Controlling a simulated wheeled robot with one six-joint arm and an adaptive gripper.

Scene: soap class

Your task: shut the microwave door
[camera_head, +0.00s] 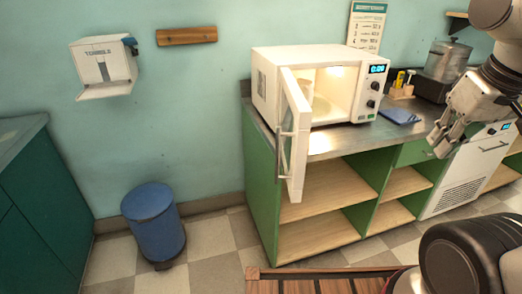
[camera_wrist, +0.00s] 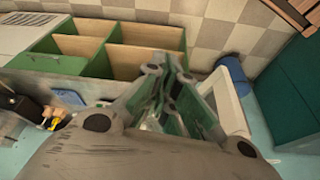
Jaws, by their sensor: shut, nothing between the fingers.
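The white microwave (camera_head: 262,88) stands on the counter with its door (camera_head: 296,135) swung wide open toward the front. The door's handle (camera_head: 282,140) faces left. The lit inside shows a pale rounded thing, partly hidden by the door. My gripper (camera_head: 438,146) hangs in the air at the right, to the right of the microwave and apart from the door. It is shut and empty. In the wrist view my gripper's fingers (camera_wrist: 170,66) come together, and a white framed panel that looks like the door (camera_wrist: 232,108) shows just to their right.
The counter (camera_head: 330,143) tops a green cabinet with open shelves. A blue cloth (camera_head: 399,116), small bottles (camera_head: 399,80) and a metal pot (camera_head: 447,60) are right of the microwave. A blue bin (camera_head: 153,222) stands on the floor at left.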

